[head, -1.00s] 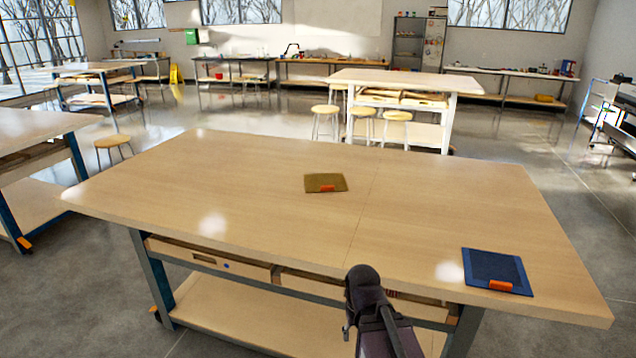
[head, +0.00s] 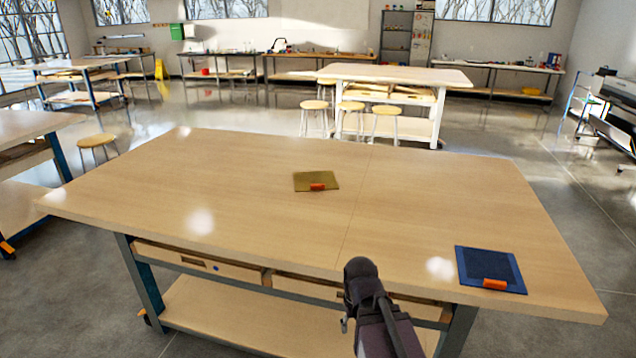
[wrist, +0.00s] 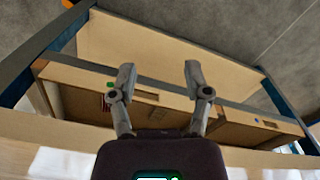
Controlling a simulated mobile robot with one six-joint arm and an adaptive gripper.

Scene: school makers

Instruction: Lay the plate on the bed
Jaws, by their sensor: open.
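A thin olive-gold plate (head: 316,181) with an orange tab lies flat near the middle of the wooden table. A dark blue square plate (head: 488,268), also with an orange tab, lies flat near the table's front right corner. Which of them is the task's plate, and whether either is the bed, I cannot tell. My gripper (wrist: 158,78) shows in the wrist view with its two fingers spread and nothing between them. It faces the table's drawers and lower shelf, apart from both plates. In the head view only my dark arm shows in front of the table; the fingertips are not visible there.
The wooden table (head: 220,215) is otherwise bare, with drawers and a lower shelf (head: 250,325) under its front. A white table (head: 395,76) with stools stands behind. Another table (head: 25,125) is at left. A large grey machine (head: 615,110) is at far right. Open floor lies right of the table.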

